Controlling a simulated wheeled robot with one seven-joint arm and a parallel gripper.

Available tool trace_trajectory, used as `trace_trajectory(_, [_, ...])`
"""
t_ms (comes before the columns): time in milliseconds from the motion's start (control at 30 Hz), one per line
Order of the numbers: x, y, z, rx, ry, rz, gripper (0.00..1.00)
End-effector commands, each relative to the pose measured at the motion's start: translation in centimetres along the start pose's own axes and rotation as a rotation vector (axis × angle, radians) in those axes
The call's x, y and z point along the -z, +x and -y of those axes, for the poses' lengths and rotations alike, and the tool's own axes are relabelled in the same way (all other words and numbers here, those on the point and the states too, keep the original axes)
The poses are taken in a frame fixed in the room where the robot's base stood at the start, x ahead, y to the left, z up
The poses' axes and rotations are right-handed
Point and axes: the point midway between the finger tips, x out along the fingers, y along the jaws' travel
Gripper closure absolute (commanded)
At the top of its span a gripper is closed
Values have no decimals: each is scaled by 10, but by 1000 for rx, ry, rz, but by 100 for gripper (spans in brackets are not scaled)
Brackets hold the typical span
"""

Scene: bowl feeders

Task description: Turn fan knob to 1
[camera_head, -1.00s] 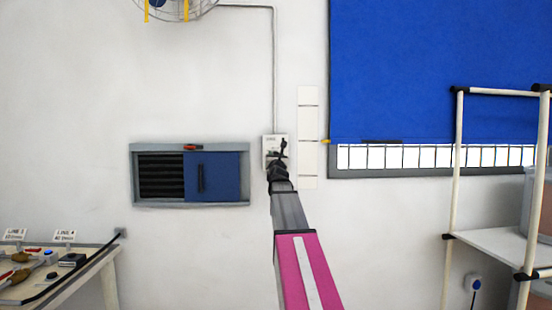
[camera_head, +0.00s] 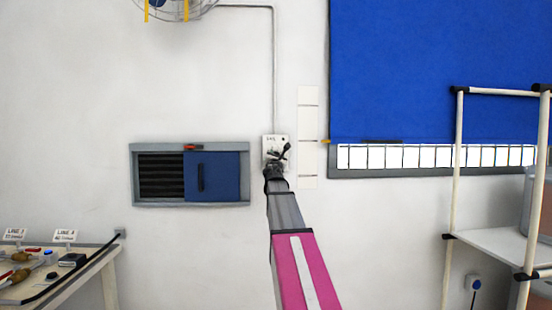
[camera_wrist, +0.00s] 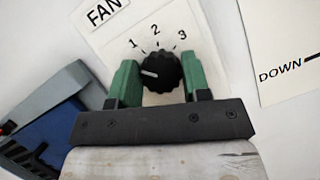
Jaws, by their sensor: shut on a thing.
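The fan knob (camera_wrist: 160,72) is black and ridged, on a white switch plate (camera_wrist: 100,38) marked FAN, with 1, 2 and 3 around its upper side. Its white pointer line points left in the wrist view, below the tick for 1. My gripper (camera_wrist: 160,76) has its green fingers on both sides of the knob, shut on it. In the head view the white fan box (camera_head: 268,143) is on the wall, and my gripper (camera_head: 279,154) is at its front, hiding the knob. A caged fan (camera_head: 175,6) shows at the top edge.
A pipe (camera_head: 276,70) runs up from the box. A blue-shuttered vent (camera_head: 225,176) is to the left, a white label strip (camera_head: 308,120) close to the right. A blue blind (camera_head: 440,70) and a shelf rack (camera_head: 455,170) are farther right. A table (camera_head: 85,272) stands lower left.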

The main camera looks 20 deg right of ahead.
Motion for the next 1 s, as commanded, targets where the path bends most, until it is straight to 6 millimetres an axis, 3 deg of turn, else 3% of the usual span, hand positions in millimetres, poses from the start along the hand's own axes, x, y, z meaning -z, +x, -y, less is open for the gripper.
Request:
trace_trajectory(600, [-1,0,0,138,330,1,80])
trace_trajectory(1000, [-1,0,1,165,393,2,80])
